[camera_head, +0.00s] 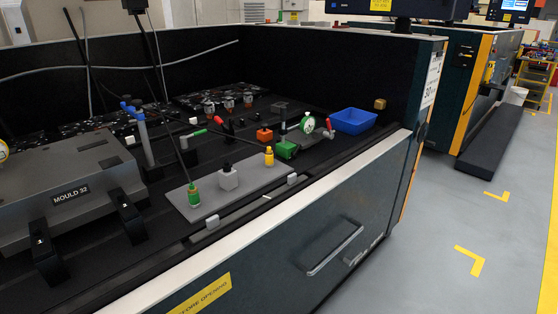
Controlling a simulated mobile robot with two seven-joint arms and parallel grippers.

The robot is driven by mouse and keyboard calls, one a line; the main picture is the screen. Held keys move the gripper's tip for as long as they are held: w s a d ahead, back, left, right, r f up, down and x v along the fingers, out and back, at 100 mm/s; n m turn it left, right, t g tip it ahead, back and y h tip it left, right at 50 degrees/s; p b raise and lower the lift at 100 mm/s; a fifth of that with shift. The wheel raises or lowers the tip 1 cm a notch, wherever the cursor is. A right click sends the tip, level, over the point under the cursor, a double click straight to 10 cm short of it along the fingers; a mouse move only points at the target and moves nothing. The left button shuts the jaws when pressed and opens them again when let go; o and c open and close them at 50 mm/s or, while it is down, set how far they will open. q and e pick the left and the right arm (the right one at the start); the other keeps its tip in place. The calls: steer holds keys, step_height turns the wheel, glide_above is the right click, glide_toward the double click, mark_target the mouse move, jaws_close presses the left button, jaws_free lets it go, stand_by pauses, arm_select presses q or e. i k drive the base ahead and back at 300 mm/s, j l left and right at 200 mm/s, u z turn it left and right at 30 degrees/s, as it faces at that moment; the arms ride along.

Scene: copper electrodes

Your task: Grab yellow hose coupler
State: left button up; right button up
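The yellow hose coupler (269,156) stands upright on the right part of a grey plate (243,184) in the head view. On the same plate are a grey block-like coupler with a dark top (228,178) in the middle and a green one (193,194) at the left end. The yellow coupler stands apart from both, and nothing covers it. Neither of my grippers shows in this view.
A machine bed with a raised front edge (335,166) surrounds the plate. A grey mould (75,190) with black clamps is at left. A green block (286,149), an orange block (264,134), a gauge (307,122) and a blue bin (353,120) stand behind the plate.

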mark_target(270, 163)
steer(key=i+l, duration=0.3)
steer(key=l, duration=0.15)
steer(key=i+l+u, duration=0.1)
steer(key=i+l, duration=0.2)
steer(key=l, duration=0.15)
steer(key=i+l, duration=0.3)
steer(key=l, duration=0.2)
